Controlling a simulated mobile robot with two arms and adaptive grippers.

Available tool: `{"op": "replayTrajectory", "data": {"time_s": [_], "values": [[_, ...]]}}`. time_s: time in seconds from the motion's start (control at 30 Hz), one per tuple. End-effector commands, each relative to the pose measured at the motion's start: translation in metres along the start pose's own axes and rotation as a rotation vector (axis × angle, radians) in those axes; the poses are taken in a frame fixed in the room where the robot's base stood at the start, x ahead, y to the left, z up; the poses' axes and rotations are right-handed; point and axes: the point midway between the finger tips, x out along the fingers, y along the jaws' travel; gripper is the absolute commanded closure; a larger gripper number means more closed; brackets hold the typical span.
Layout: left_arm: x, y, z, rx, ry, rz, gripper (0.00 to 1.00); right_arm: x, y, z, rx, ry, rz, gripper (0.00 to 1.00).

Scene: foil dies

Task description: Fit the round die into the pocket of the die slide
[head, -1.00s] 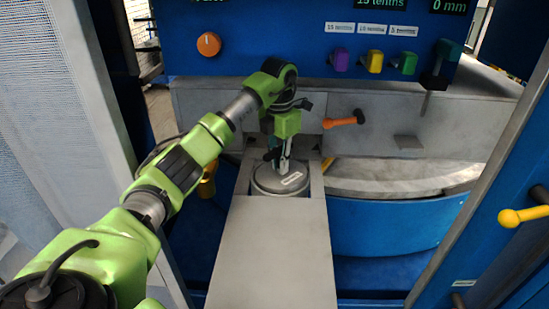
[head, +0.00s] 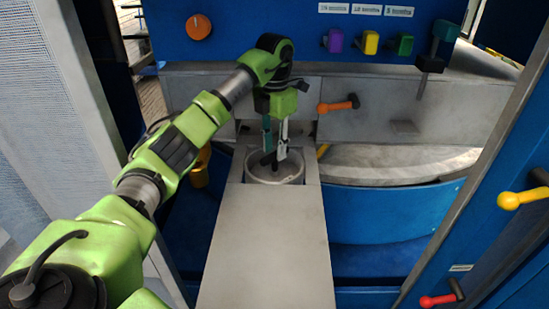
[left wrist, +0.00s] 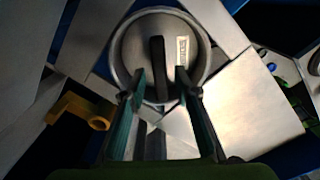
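The round die (left wrist: 130,48) is a grey disc with a dark upright handle (left wrist: 157,65) and a white label. It shows inside a round metal rim (left wrist: 203,68) in the left wrist view. In the head view the die (head: 277,176) lies low inside the round pocket at the far end of the grey die slide (head: 266,245). Whether it is fully seated is hard to tell. My left gripper (head: 275,158) is over the die, pointing down. Its fingers (left wrist: 160,88) are apart, with the handle between and beyond their tips. My right gripper is out of view.
A blue machine panel with an orange knob (head: 198,27) and coloured levers stands behind. An orange-handled lever (head: 338,104) is right of my left gripper. A round blue drum (head: 395,215) is right of the slide. Yellow (head: 522,198) and red (head: 438,300) handles are at the right.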

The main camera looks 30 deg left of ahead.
Motion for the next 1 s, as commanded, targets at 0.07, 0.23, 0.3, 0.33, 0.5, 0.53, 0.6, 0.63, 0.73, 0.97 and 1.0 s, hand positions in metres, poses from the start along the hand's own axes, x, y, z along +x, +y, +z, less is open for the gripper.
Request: {"op": "replayTrajectory", "data": {"time_s": [0.07, 0.23, 0.3, 0.33, 0.5, 0.53, 0.6, 0.63, 0.73, 0.97, 1.0], "values": [[-0.013, 0.001, 0.000, -0.003, -0.003, 0.003, 0.71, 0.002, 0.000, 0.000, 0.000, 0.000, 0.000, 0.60], [-0.034, 0.001, 0.000, -0.001, -0.003, 0.002, 0.71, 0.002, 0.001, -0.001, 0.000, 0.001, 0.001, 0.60], [-0.038, 0.001, 0.000, -0.002, -0.002, 0.002, 0.71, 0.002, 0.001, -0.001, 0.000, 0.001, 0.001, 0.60], [-0.039, 0.001, 0.000, -0.002, -0.002, 0.001, 0.71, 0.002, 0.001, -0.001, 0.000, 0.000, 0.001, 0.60], [-0.042, 0.001, -0.001, -0.003, 0.000, 0.000, 0.71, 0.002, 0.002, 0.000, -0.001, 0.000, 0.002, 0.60], [-0.042, 0.001, -0.001, -0.003, 0.000, 0.000, 0.71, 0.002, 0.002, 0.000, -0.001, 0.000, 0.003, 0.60], [-0.042, 0.001, -0.001, -0.002, 0.000, 0.000, 0.71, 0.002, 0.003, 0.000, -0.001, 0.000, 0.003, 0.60], [-0.042, 0.001, 0.000, -0.002, 0.000, 0.000, 0.71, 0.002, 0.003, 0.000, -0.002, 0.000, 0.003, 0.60], [-0.042, 0.001, 0.000, -0.002, 0.000, 0.000, 0.71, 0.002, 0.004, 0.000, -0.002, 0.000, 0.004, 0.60], [-0.042, 0.000, 0.000, -0.001, -0.001, 0.001, 0.71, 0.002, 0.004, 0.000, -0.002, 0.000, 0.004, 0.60], [-0.041, -0.001, 0.001, 0.003, -0.004, 0.002, 0.71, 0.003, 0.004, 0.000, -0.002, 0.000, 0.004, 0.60]]}}
